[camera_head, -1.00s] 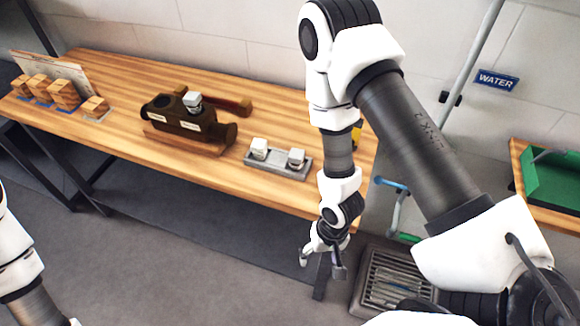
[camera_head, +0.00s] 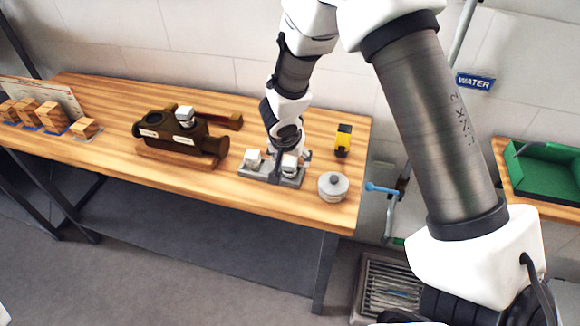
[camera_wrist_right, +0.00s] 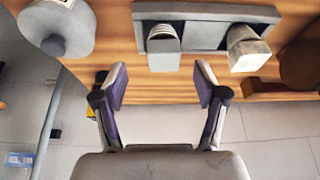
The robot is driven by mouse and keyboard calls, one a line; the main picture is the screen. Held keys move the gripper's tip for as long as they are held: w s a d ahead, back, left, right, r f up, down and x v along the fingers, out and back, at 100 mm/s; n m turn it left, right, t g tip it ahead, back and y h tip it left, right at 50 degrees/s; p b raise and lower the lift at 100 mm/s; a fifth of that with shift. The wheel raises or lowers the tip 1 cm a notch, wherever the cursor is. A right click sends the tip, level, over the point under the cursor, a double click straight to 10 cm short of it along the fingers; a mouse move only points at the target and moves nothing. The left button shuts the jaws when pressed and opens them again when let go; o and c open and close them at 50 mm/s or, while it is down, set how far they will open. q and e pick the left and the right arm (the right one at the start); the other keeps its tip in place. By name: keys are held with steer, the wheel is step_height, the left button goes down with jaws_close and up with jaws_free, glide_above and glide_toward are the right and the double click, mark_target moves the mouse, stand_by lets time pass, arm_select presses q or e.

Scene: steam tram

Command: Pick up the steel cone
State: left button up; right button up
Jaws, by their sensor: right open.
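A grey tray (camera_head: 243,172) on the wooden table holds two small light pieces, a right one (camera_head: 290,164) and a left one (camera_head: 252,159). In the right wrist view the grey, ridged piece (camera_wrist_right: 163,45) and the paler, boxy piece (camera_wrist_right: 247,48) sit in the tray (camera_wrist_right: 205,12). The grey one may be the steel cone; I cannot tell surely. My right gripper (camera_head: 289,157) is at the tray's right piece. In the wrist view its open fingers (camera_wrist_right: 161,82) are apart with nothing between them, lined up with the grey piece. My left gripper is out of view.
A round grey lidded pot (camera_head: 332,187) stands right of the tray, near the front edge. A yellow-and-black item (camera_head: 343,140) stands behind it. A dark brown engine model (camera_head: 180,138) with a light block (camera_head: 185,113) on top is left. Wooden blocks (camera_head: 50,116) stand far left.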

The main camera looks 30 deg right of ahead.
mark_target(290, 161)
steer(key=x, duration=0.4)
steer(key=shift+w+a+f, duration=0.1)
steer(key=shift+w, duration=0.3)
steer(key=shift+s, duration=0.3)
steer(key=c, duration=0.6)
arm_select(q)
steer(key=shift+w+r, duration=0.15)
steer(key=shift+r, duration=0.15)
arm_select(e)
steer(key=shift+a, duration=0.1)
jaws_close()
steer(key=shift+r, duration=0.3)
